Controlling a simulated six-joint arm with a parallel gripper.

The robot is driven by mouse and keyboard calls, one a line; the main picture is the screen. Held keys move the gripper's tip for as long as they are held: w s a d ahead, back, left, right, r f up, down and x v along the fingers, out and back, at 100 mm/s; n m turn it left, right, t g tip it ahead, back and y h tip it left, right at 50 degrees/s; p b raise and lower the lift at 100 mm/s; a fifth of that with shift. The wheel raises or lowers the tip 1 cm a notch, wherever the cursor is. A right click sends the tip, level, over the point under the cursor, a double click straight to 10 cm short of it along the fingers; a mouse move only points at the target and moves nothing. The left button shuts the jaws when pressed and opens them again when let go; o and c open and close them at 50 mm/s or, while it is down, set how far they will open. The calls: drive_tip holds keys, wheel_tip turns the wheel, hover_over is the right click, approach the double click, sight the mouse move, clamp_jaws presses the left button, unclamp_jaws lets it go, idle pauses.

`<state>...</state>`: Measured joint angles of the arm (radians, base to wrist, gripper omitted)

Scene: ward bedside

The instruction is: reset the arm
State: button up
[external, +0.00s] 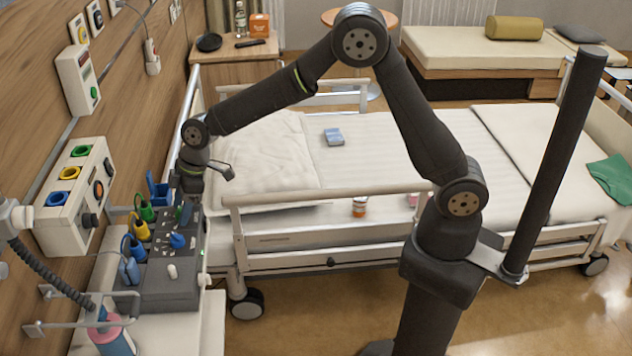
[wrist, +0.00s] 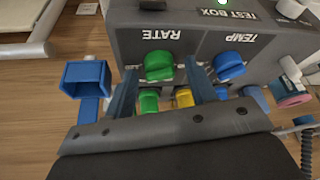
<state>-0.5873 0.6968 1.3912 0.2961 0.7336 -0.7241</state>
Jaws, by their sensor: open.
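My gripper (external: 187,212) is at the left end of my arm, low over the back of the dark grey test box (external: 170,290) beside the bed. In the wrist view its two blue fingers (wrist: 161,68) are apart, one on each side of the green RATE knob (wrist: 159,66). Whether they touch the knob cannot be told. The blue TEMP knob (wrist: 229,66) is to the right of the fingers; a blue knob also shows on the box in the external view (external: 178,241). In the wrist view, green and yellow plugs (wrist: 184,97) show below the knobs, partly hidden by the gripper.
Cabled plugs (external: 139,229) stand along the box's left side. A blue square holder (wrist: 86,76) is left of the fingers. The wall panel (external: 70,200) and bed rail (external: 330,193) flank the box. The floor at front right is clear.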

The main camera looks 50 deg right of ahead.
drive_tip(key=shift+n, duration=0.6)
